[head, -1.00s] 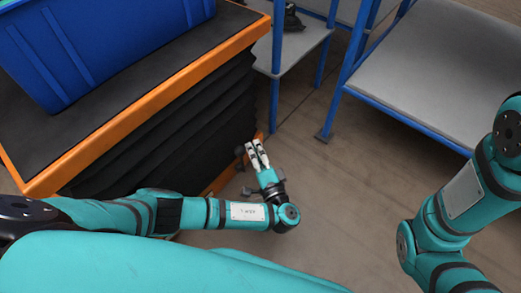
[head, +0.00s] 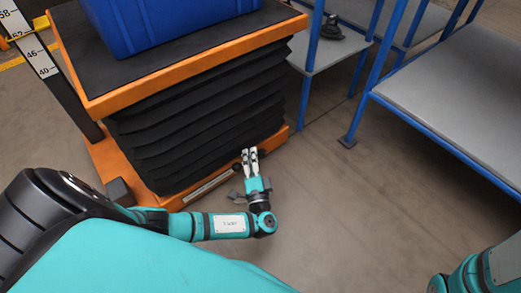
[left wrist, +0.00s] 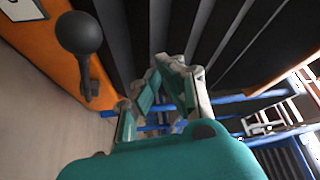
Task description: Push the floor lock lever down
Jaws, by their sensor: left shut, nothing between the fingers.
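The floor lock lever shows in the left wrist view as a dark ball knob (left wrist: 80,33) on a short arm beside the orange base (left wrist: 55,62). In the head view a small dark knob (head: 237,167), which looks like this lever, sits at the base's edge. My left gripper (head: 249,152) is low beside the lift table's front right corner, just right of that knob. Its fingers (left wrist: 168,62) are shut and empty, and the lever appears apart from them, to their left in the wrist view. My right gripper is out of view.
The orange lift table (head: 185,70) with black bellows (head: 200,130) carries a blue crate (head: 170,20). A grey bench (head: 450,90) with blue legs and a grey shelf (head: 335,55) stand to the right. The floor (head: 350,210) between is clear.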

